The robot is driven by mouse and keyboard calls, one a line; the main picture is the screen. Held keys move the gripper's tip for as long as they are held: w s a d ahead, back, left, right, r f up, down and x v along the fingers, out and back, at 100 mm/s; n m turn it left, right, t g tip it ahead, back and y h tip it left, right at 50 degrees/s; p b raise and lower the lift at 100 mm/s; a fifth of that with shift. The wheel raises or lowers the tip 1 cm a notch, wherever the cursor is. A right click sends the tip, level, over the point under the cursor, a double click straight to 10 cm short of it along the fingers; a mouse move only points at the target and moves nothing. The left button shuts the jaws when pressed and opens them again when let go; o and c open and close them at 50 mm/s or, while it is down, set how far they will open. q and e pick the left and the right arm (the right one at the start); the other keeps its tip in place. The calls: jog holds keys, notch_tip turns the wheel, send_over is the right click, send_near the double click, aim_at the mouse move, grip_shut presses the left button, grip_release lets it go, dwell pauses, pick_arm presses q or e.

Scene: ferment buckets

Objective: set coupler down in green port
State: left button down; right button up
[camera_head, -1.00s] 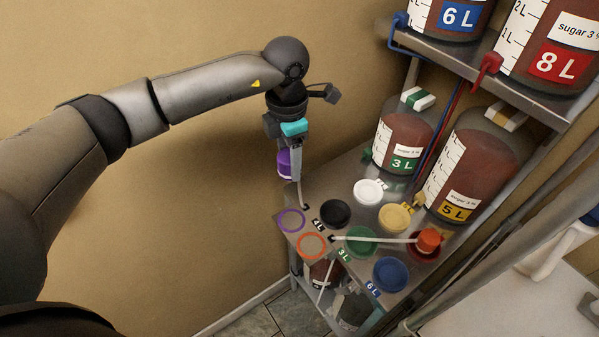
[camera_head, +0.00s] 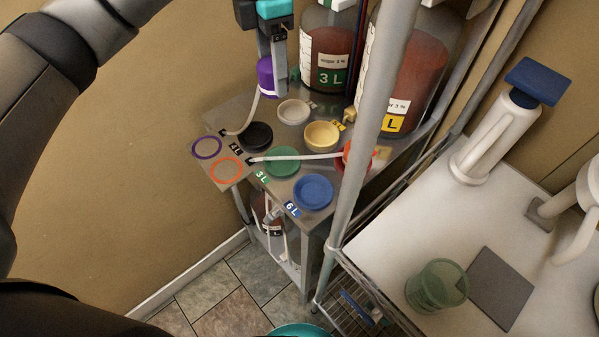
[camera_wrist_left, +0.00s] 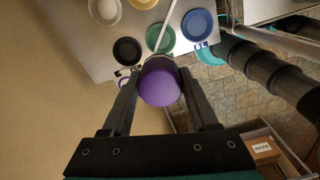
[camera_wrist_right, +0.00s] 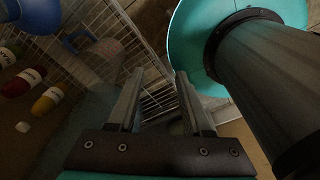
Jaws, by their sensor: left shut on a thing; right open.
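My left gripper (camera_head: 273,50) is shut on the purple coupler (camera_head: 266,78), which hangs upright above the steel shelf's back left, near the white port (camera_head: 293,111) and black port (camera_head: 255,137). A pale hose runs from the coupler down to the shelf. The coupler also shows between the fingers in the left wrist view (camera_wrist_left: 160,86). The green port (camera_head: 282,163) is right of the black port, apart from the coupler, with another pale hose crossing its top. That hose leads to an orange-red coupler at the red port, partly hidden by a post. My right gripper (camera_wrist_right: 157,90) is open and empty.
A yellow port (camera_head: 321,134) and blue port (camera_head: 313,192) flank the green one. Large jars (camera_head: 327,45) stand behind. A grey post (camera_head: 372,125) rises at the right. A white table (camera_head: 400,235) with a green cup (camera_head: 437,287) lies beyond it.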

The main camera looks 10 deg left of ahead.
pick_arm(q)
jog(key=shift+d+f, duration=0.1)
jog(key=shift+d, duration=0.05)
notch_tip(320, 180, down, 15)
jog(key=shift+r, duration=0.2)
jog(key=shift+f, duration=2.55)
pick_arm(e)
jog(key=shift+a+f, duration=0.1)
jog(key=shift+f, duration=0.3)
pick_arm(q)
jog(key=shift+f+b, duration=0.2)
jog(key=shift+b, duration=0.2)
jog(key=shift+c, duration=0.8)
grip_release()
pick_arm(e)
jog(key=shift+f, duration=0.15)
pick_arm(q)
jog(key=shift+r, duration=0.1)
